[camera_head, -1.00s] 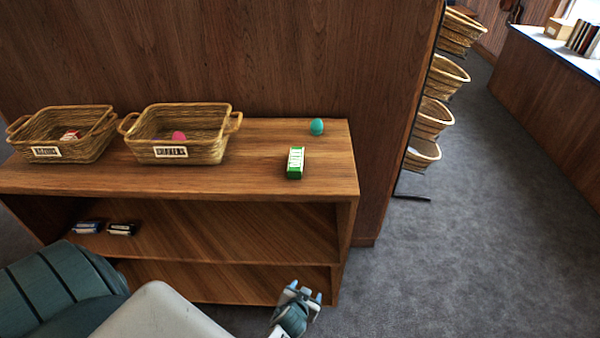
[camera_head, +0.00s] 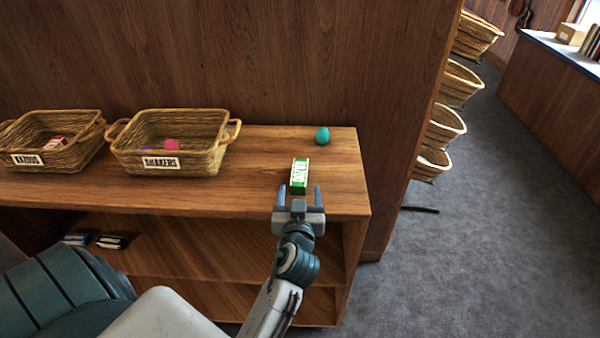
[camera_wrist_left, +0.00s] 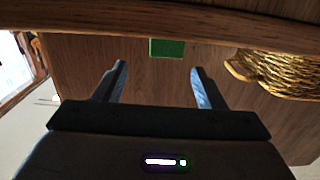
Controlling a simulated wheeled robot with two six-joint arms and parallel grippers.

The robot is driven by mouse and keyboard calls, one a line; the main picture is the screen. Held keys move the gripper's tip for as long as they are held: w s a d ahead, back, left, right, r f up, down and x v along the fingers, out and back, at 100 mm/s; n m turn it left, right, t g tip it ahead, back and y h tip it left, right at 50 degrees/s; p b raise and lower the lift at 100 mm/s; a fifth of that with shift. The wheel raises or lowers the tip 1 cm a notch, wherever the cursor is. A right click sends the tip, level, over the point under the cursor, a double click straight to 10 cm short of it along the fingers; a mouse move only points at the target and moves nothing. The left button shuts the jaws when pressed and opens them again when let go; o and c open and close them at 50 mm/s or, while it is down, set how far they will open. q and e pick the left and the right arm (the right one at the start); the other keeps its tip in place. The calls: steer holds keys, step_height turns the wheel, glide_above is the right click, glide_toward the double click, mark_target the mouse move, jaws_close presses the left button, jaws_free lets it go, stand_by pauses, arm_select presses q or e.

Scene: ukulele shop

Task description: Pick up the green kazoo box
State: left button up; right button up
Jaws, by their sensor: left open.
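The green kazoo box (camera_head: 300,174) lies on the shelf top near its front right, with a white label on its upper face. My left gripper (camera_head: 300,192) is open and empty, in front of the box, its two fingers pointing toward it. In the left wrist view the green kazoo box (camera_wrist_left: 167,48) shows beyond and between the spread fingertips of my left gripper (camera_wrist_left: 158,72), apart from them. My right gripper is not in view.
A teal egg shaker (camera_head: 322,135) stands behind the box. The shakers basket (camera_head: 205,160) and the kazoos basket (camera_head: 78,155) are to the left on the wooden shelf (camera_head: 235,195). Small dark boxes (camera_head: 112,241) lie on the shelf below. Hanging baskets (camera_head: 445,125) are at right.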

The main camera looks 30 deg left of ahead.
mark_target(299, 175)
arm_select(q)
steer(key=shift+w+a+r, duration=0.25)
steer(key=shift+w+a, duration=0.05)
steer(key=shift+w, duration=0.15)
steer(key=shift+w+a, duration=0.2)
steer(key=shift+w, duration=0.1)
steer(key=p+x, duration=0.1)
steer(key=x, duration=0.2)
steer(key=f+p+x, duration=0.1)
steer(key=x, duration=0.1)
steer(key=shift+w+a, duration=0.25)
steer(key=shift+a, duration=0.15)
steer(key=shift+w+a+f, duration=0.15)
steer(key=shift+w+f, duration=0.1)
steer(key=shift+c, duration=0.8)
steer(key=c, duration=0.9)
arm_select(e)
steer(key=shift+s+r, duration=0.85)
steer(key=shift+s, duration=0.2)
